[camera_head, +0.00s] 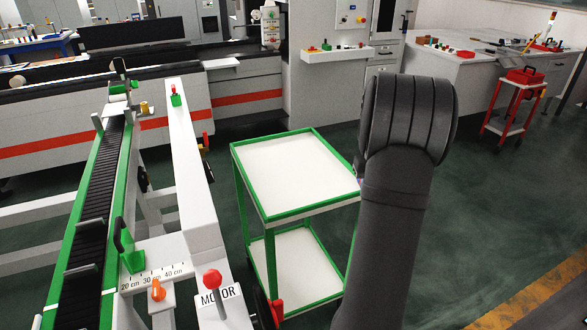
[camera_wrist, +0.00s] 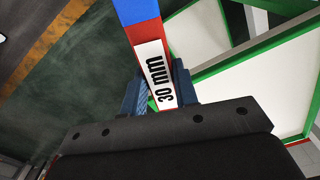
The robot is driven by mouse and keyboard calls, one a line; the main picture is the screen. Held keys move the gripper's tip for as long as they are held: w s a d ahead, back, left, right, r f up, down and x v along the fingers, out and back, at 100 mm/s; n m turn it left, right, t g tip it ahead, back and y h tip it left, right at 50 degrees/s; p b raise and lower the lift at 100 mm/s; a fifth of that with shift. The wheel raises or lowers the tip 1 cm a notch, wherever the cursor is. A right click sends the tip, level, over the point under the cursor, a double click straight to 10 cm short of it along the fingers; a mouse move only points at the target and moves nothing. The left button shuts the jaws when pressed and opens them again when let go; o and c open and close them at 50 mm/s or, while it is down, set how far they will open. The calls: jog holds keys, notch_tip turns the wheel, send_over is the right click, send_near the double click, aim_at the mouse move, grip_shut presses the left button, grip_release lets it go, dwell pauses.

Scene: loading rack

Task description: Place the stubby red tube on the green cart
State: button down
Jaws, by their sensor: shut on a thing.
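The green cart (camera_head: 295,172) stands in the middle of the head view, with a green frame, a bare white top and a white lower shelf. In the wrist view its white surfaces and green edges (camera_wrist: 275,85) fill the right side. My gripper (camera_wrist: 157,78) is shut on the red tube (camera_wrist: 145,33), which has a white "30 mm" label and a blue far part. The tube points away from the jaws, with floor to its left and cart to its right. In the head view my arm hides gripper and tube; their height over the cart cannot be told.
A green-edged conveyor (camera_head: 95,215) and a white beam marked MOTOR (camera_head: 195,190) with red knobs stand left of the cart. A red trolley (camera_head: 515,95) and a white workbench (camera_head: 440,65) stand at the back right. The green floor right of my arm is clear.

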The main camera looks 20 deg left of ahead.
jog(key=w+d, duration=0.2)
jog(key=n, duration=0.4)
send_over(303, 180)
jog(key=d, duration=0.1)
notch_tip(303, 180, down, 5)
jog(key=shift+s+r, duration=0.1)
jog(key=shift+r, duration=0.05)
jog(key=shift+a+f, duration=0.3)
jog(key=shift+a, duration=0.25)
jog(key=shift+f, duration=1.95)
jog(key=shift+f, duration=0.1)
jog(key=c, duration=1.1)
grip_release()
